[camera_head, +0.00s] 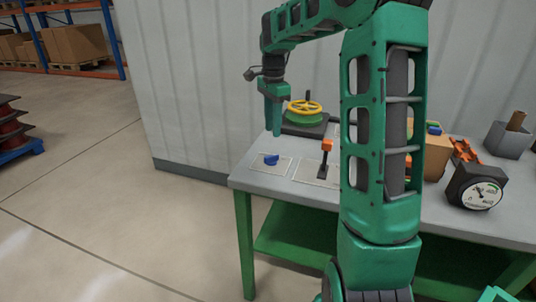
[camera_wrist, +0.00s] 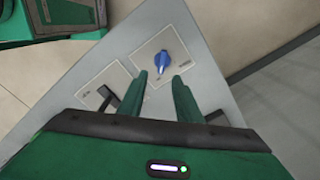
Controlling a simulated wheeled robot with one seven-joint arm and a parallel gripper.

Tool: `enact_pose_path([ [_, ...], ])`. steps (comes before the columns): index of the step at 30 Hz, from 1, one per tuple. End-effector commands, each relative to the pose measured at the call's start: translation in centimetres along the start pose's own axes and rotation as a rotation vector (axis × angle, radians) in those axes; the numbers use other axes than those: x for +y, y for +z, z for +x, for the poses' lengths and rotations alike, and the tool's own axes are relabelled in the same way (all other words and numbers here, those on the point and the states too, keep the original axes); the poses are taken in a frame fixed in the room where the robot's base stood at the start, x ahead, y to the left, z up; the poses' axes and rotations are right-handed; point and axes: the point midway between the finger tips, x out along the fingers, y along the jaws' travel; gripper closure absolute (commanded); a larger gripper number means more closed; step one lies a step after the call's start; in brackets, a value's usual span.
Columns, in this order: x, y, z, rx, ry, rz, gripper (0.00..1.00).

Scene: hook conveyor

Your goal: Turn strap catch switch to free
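A blue rotary knob (camera_head: 271,159) sits on a pale plate near the left end of the grey table. I take it to be the strap catch switch, but the plate's labels are too small to read. In the wrist view the knob (camera_wrist: 163,61) has a white pointer mark aimed toward the lower left, toward my fingers. My gripper (camera_head: 273,130) points down above the table near the knob. In the wrist view its two green fingers (camera_wrist: 160,76) are apart with nothing between them. The knob appears just beyond the fingertips, and no contact shows.
A lever with an orange top (camera_head: 326,146) stands on a plate right of the knob. A yellow handwheel on a green base (camera_head: 304,113) is behind. A gauge (camera_head: 480,193) and a grey bin (camera_head: 508,139) are farther right. A wall panel (camera_head: 190,80) rises behind the table.

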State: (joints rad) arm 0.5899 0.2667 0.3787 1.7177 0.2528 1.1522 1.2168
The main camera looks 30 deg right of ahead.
Motion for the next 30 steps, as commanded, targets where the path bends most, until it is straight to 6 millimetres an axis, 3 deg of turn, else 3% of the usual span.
enact_pose_path([
  [8,-0.6,0.1,2.4,-0.008,0.001,0.023,0.69],
  [21,-0.6,0.3,9.5,-0.007,0.000,0.020,0.69],
  [30,-0.6,0.2,10.9,-0.006,-0.002,0.020,0.69],
])
